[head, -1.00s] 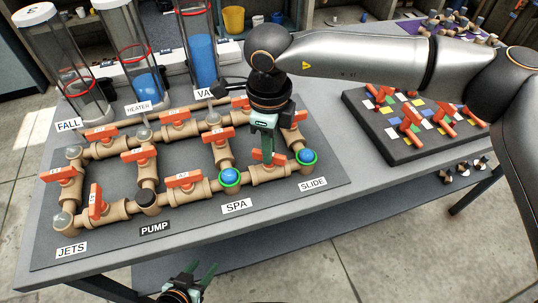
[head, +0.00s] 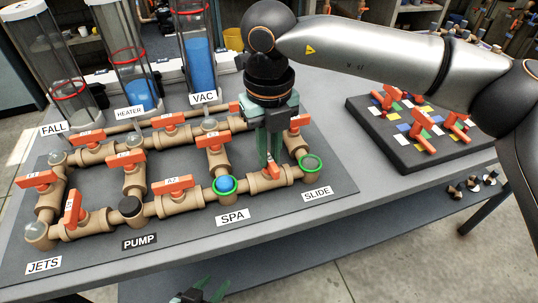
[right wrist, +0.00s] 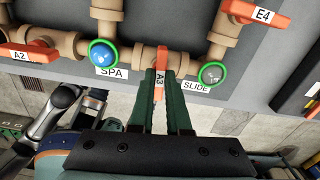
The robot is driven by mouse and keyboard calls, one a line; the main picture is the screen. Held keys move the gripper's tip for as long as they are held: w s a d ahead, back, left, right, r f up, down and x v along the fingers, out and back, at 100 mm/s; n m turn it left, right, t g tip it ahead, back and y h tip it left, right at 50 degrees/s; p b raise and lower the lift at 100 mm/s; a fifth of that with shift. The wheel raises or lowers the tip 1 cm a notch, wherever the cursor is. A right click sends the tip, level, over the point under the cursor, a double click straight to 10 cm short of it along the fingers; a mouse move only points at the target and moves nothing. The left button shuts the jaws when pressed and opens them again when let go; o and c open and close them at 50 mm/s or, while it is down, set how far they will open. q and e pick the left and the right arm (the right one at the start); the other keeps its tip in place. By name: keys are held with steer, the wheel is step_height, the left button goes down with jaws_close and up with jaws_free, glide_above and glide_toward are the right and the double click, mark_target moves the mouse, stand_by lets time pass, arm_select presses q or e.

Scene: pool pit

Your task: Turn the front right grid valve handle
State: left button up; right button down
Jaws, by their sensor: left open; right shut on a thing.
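The front right valve handle (head: 273,168), orange and labelled A3, sits on the tan front pipe between the SPA and SLIDE ends. In the right wrist view the A3 handle (right wrist: 162,60) lies crosswise to its pipe. My right gripper (head: 268,152) reaches down from above and is shut on it; its green fingers (right wrist: 162,85) flank the handle and hide part of it. The SPA end has a blue dome (head: 225,184) with a green ring. The SLIDE dome (head: 310,163) is clear grey, also green-ringed. My left gripper (head: 205,291) is open and empty at the bottom edge, partly cut off.
Other orange handles stand close by, such as A2 (head: 173,184) and E4 (right wrist: 252,12). Clear tanks (head: 198,55) rise behind the pipe grid. A dark board (head: 385,145) with coloured squares and orange handles lies to the right.

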mark_target(269, 158)
steer(key=shift+m, duration=0.4)
steer(key=shift+r+m, duration=0.1)
steer(key=shift+m, duration=0.2)
steer(key=c, duration=0.9)
jaws_free()
step_height(269, 158, up, 12)
steer(key=shift+r+p, duration=0.25)
steer(key=shift+p, duration=0.15)
